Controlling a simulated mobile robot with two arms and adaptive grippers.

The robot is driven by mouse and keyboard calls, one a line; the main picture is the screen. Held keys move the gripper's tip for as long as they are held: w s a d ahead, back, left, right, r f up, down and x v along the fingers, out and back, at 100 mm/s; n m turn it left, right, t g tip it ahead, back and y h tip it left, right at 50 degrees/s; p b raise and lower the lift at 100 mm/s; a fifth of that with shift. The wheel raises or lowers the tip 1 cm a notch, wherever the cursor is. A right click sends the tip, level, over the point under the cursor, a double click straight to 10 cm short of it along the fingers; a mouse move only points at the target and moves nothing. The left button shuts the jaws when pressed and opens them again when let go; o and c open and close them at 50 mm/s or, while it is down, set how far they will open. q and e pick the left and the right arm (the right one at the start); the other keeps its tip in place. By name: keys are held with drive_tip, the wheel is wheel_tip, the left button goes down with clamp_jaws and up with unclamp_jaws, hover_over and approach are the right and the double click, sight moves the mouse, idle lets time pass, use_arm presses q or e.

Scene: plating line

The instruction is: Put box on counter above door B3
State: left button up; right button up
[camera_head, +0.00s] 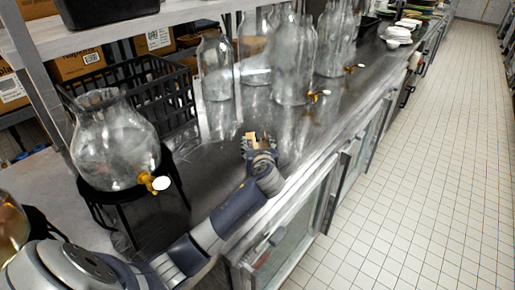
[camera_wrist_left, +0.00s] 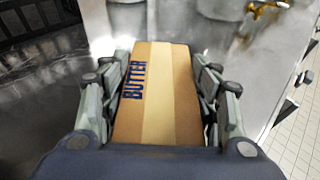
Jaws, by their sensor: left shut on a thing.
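A brown cardboard box (camera_wrist_left: 158,95) marked BUTTER, with a pale tape strip, sits between the fingers of my left gripper (camera_wrist_left: 160,92) in the left wrist view. The fingers press on both of its sides. In the head view my left gripper (camera_head: 259,139) holds the box (camera_head: 251,138) over the metal counter (camera_head: 222,163), near its front edge. I cannot tell whether the box touches the counter. Cabinet doors (camera_head: 287,222) line the counter's front; no door label is readable. My right gripper is not in view.
A glass dispenser (camera_head: 113,137) with a gold tap stands on a black stand at left. A black crate (camera_head: 150,92) is behind it. Several glass jars (camera_head: 215,70) stand farther along the counter. The tiled floor (camera_head: 408,170) at right is clear.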

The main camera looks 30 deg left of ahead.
use_arm(q)
drive_tip(key=o, duration=1.5)
drive_tip(key=shift+f, duration=0.1)
drive_tip(key=v, duration=1.2)
drive_tip(key=shift+d, duration=0.1)
